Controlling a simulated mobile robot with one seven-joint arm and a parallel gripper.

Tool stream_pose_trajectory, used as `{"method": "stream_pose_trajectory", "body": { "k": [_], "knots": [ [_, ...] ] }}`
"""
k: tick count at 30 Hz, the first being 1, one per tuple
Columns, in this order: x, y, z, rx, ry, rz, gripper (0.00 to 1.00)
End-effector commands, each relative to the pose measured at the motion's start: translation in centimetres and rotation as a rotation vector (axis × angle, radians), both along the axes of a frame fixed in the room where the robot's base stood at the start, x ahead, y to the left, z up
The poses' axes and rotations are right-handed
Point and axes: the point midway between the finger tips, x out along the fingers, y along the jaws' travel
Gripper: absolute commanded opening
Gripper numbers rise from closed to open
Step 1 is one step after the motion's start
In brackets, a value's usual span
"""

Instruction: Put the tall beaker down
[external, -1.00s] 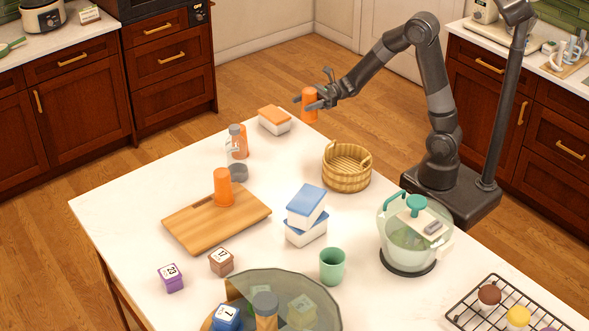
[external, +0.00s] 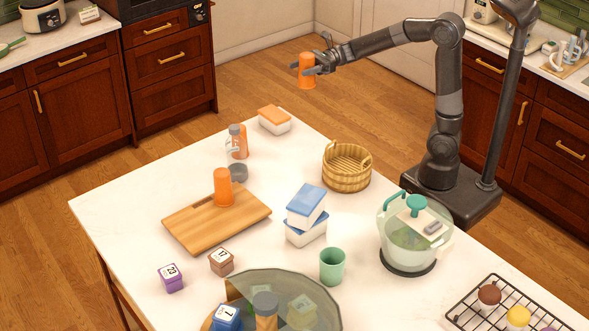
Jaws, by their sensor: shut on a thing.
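My gripper (external: 311,65) is shut on an orange beaker (external: 307,72), held upright in the air above and beyond the table's far corner. A second orange beaker (external: 222,187) of like shape stands on the wooden board (external: 190,222) on the white table. Which of the two is taller I cannot tell from this view. The fingers hide part of the held beaker.
Bare tabletop lies between the bottle and basket.

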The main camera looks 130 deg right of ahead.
Motion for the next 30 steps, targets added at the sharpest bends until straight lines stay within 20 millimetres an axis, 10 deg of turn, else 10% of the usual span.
{"method": "stream_pose_trajectory", "body": {
  "k": [8,16,30],
  "knots": [
    [7.1,-0.8,0.1,0.001,0.001,0.042,0.3],
    [19.3,0.5,0.3,0.001,0.0,0.107,0.3],
    [42.0,12.0,0.3,0.003,-0.001,0.209,0.3]
  ]
}}
